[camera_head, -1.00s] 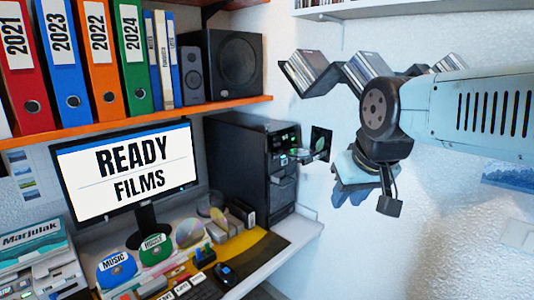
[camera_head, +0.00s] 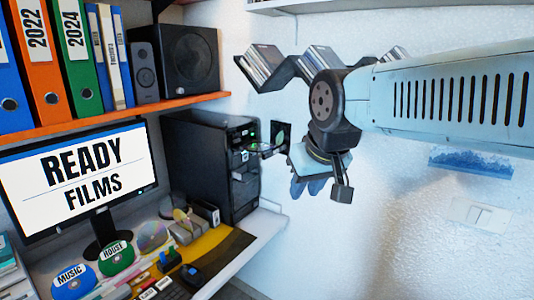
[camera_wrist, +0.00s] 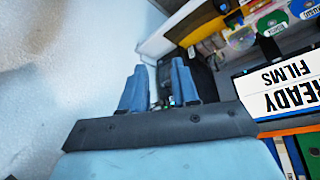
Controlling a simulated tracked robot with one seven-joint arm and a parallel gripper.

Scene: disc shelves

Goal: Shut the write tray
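The black computer tower (camera_head: 205,165) stands on the desk. A tray (camera_head: 262,149) sticks out of its front, with green and shiny bits at it; I cannot tell if a disc lies on it. A dark square panel with a green patch (camera_head: 281,134) shows just beyond the tray. My gripper (camera_head: 308,186) hangs to the right of the tray, apart from it in the picture, its blue fingers pointing down and away. In the wrist view the two fingers (camera_wrist: 160,85) stand apart with nothing held. Part of the dark tower (camera_wrist: 202,76) shows behind them.
The monitor (camera_head: 85,175) stands left of the tower, with discs and small items on the desk in front. An orange shelf (camera_head: 120,117) with binders and a speaker is above. A zigzag disc rack (camera_head: 282,72) hangs on the wall behind my arm.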

